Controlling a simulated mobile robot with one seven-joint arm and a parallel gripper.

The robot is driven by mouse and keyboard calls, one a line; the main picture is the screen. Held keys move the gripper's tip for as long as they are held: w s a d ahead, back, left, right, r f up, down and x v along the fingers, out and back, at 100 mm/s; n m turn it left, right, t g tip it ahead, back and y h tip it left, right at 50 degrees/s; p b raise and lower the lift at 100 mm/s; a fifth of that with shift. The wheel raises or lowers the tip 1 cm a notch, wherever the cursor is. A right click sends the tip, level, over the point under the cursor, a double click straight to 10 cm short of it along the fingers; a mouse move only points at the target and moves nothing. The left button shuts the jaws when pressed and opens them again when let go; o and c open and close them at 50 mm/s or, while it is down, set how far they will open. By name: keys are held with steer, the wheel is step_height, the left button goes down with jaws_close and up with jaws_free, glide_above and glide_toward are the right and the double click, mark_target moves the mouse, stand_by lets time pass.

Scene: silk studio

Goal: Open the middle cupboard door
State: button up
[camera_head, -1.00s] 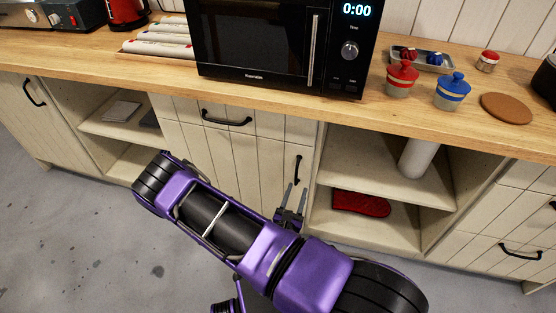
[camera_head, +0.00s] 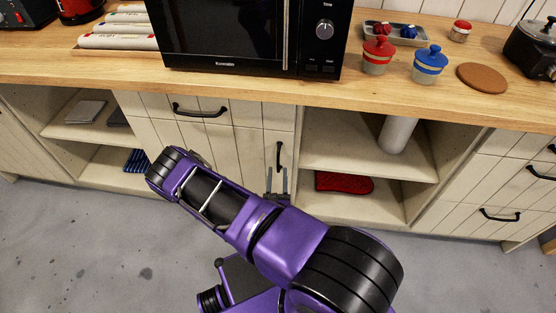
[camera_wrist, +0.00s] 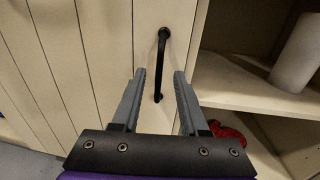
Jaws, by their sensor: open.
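The middle cupboard door (camera_head: 240,148) is cream, with vertical boards, and sits shut below a drawer. Its black vertical handle (camera_head: 279,155) is near the door's right edge. My gripper (camera_head: 277,173) is open and empty, just in front of the handle's lower part. In the wrist view the handle (camera_wrist: 162,62) rises beyond the fingertips, with its lower end showing between the two fingers (camera_wrist: 159,76). I cannot tell whether either finger touches it. My arm hides the lower left of the door.
A drawer with a black handle (camera_head: 200,111) is above the door. Open shelves lie on both sides; the right one holds a red cloth item (camera_head: 343,182) and a white cylinder (camera_head: 396,134). A microwave (camera_head: 245,35) stands on the wooden counter (camera_head: 270,88). Grey floor is clear at left.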

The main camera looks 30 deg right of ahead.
mark_target(278, 161)
steer(key=x, duration=0.6)
steer(key=shift+w+d+r+b, duration=0.1)
steer(key=shift+w+b, duration=0.2)
steer(key=shift+w, duration=0.05)
jaws_close()
stand_by(1.1)
